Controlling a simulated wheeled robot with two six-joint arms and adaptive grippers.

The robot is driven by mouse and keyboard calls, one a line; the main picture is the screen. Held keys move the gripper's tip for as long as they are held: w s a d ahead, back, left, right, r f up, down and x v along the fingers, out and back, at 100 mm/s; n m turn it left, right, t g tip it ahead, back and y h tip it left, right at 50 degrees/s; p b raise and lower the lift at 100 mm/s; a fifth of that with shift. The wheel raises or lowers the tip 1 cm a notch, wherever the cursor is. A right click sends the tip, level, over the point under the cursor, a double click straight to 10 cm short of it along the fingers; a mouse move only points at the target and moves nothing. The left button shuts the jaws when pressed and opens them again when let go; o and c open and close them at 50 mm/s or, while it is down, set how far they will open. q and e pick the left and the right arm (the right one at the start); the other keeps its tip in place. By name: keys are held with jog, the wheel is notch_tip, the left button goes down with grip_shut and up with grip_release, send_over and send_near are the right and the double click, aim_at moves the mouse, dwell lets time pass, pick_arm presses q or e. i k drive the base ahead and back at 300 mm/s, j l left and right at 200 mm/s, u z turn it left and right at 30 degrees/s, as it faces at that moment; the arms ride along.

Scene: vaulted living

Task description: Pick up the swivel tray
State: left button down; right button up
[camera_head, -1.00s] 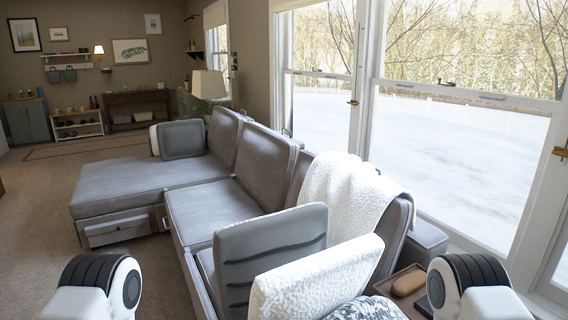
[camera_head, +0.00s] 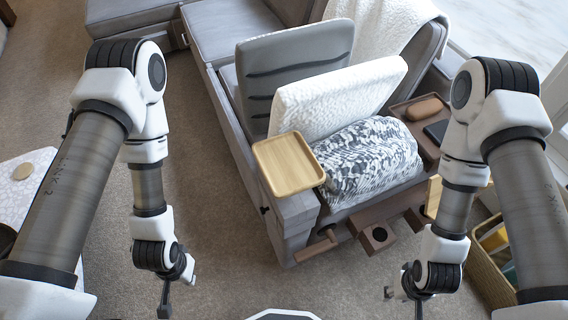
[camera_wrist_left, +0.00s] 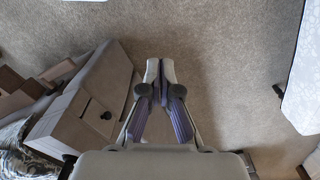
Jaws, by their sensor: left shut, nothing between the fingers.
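The swivel tray (camera_head: 288,163) is a square, light wooden tray with a raised rim. It sits on the near arm of the grey sofa, beside a patterned cushion, and looks empty. My left gripper (camera_head: 165,305) hangs over the carpet, left of and nearer than the tray, well apart from it. In the left wrist view the left gripper's fingertips (camera_wrist_left: 160,70) are together with nothing between them. My right gripper (camera_head: 408,302) hangs at the lower right, apart from the tray; its fingers are small and partly cut off. I cannot make out the tray in the left wrist view.
The grey sofa (camera_head: 240,195) holds a white cushion (camera_head: 335,98) and the patterned cushion (camera_head: 368,160). A wicker basket (camera_head: 490,275) stands at the right. A light patterned table (camera_head: 22,195) is at the left edge. Carpet (camera_head: 225,245) is clear in front of the sofa arm.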

aim_at(289, 166)
jog(key=k+l+z, duration=0.55)
jog(key=z, duration=0.15)
